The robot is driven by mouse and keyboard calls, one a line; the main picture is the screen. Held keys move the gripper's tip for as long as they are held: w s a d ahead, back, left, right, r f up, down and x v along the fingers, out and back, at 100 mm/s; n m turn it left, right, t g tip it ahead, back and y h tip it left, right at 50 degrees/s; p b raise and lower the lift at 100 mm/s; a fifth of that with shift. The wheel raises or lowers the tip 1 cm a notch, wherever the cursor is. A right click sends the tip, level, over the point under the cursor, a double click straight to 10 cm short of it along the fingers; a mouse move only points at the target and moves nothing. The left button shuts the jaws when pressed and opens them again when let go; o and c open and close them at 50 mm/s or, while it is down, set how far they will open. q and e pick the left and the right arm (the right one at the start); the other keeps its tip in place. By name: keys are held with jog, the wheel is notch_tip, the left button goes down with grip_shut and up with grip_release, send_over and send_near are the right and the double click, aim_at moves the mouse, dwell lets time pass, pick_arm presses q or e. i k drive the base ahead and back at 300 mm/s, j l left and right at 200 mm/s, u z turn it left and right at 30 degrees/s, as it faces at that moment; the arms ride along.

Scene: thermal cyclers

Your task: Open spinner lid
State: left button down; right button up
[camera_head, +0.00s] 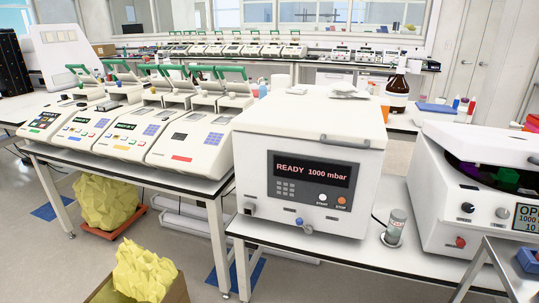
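A white box-shaped machine (309,165) stands on the table in the middle, its display reading "READY 1000 mbar". Its lid (315,108) is down, with a grey handle (344,142) along the front edge. A second white machine (470,205) stands at the right, cut off by the picture edge. Its lid (490,142) is raised and dark and green contents show under it. Its display (527,217) begins with "OP". No label tells which machine is the spinner. Neither of my grippers is in view.
Several thermal cyclers (130,132) with green-handled lids stand on the left table. A small capped container (395,227) stands between the two machines. A brown bottle (397,92) is behind. A metal cart (500,262) is at lower right. A box of yellow paper (140,275) is on the floor.

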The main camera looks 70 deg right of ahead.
aim_at(362, 126)
jog(key=z, duration=2.4)
